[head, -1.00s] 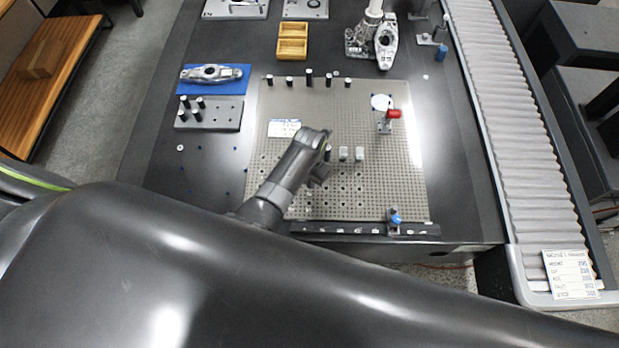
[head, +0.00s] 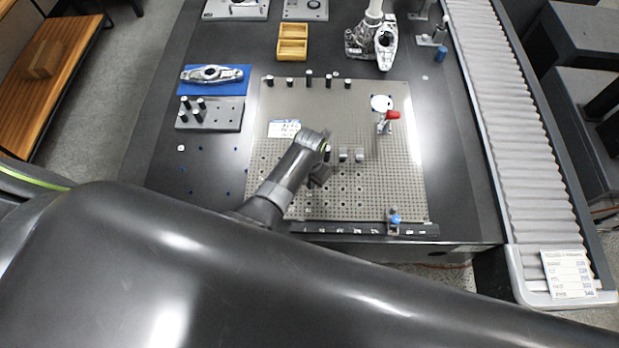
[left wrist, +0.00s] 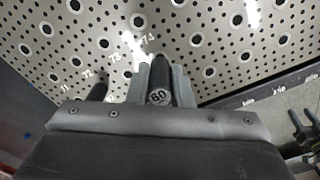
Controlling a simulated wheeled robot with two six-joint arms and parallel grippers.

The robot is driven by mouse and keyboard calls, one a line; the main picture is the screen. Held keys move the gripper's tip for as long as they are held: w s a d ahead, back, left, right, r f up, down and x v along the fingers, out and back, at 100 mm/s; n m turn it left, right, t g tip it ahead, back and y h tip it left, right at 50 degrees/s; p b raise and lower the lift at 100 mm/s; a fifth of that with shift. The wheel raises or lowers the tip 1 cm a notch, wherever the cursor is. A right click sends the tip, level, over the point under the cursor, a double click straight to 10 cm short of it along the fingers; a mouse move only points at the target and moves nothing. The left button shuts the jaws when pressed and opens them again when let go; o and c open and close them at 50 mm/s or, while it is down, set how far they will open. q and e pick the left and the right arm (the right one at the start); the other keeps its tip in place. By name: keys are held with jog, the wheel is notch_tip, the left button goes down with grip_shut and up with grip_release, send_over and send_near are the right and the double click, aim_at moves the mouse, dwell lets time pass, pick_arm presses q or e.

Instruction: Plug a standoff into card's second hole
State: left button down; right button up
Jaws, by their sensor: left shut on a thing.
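In the left wrist view my left gripper (left wrist: 158,62) is shut on a dark round standoff (left wrist: 160,96) with "60" on its end. The standoff is over the perforated plate (left wrist: 215,70). Its far end is not clear, so I cannot tell whether it is in a hole. In the head view the same gripper (head: 322,168) is low over the middle of the plate (head: 380,180), its fingers mostly hidden by the wrist. The white printed card (head: 283,128) lies on the plate, left of my wrist; its text is too small to read.
Several dark standoffs (head: 309,77) stand along the plate's back edge. Two light grey posts (head: 351,154) stand just right of my gripper. A red-handled clamp (head: 389,118) is further right. A grey block with pegs (head: 209,115) is at left.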

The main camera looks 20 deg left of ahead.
pick_arm(q)
jog(key=shift+f+b, duration=0.7)
jog(key=shift+f, duration=0.2)
dwell(0.4)
jog(key=c, duration=1.2)
grip_release()
jog(key=shift+r, duration=0.1)
notch_tip(320, 180, up, 9)
jog(key=p, duration=0.8)
jog(key=shift+r, duration=0.4)
notch_tip(320, 180, up, 8)
jog(key=shift+f, duration=0.25)
